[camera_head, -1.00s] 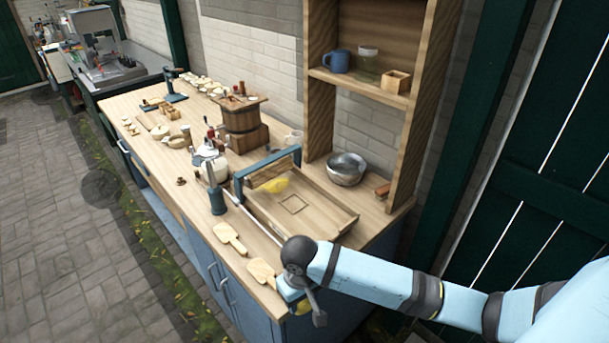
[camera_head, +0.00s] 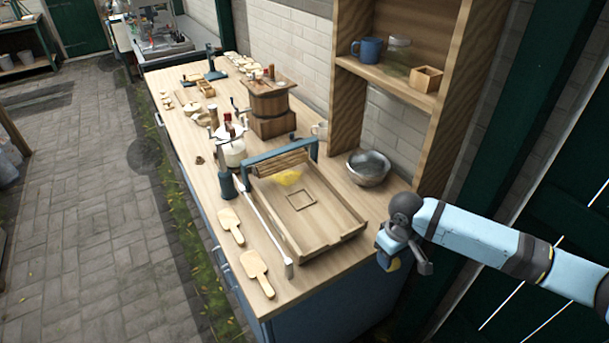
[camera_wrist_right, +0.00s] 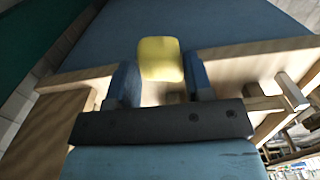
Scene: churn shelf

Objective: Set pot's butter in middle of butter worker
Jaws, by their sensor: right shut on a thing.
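The butter worker (camera_head: 338,231) is a shallow wooden tray with a ribbed roller and blue frame at its far end. A square outline (camera_head: 301,199) marks the middle of its floor, and nothing covers it. My right gripper (camera_head: 393,262) is beyond the counter's right front edge, right of the tray. It is shut on a yellow block of butter, and the block (camera_wrist_right: 160,58) shows between the blue fingers in the wrist view. My left gripper is out of view.
Two wooden paddles (camera_head: 256,270) and a long rod (camera_head: 265,220) lie left of the tray. A white pot (camera_head: 233,153) and a wooden churn (camera_head: 270,100) stand behind. A metal bowl (camera_head: 368,168) sits by the upright shelf (camera_head: 433,110).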

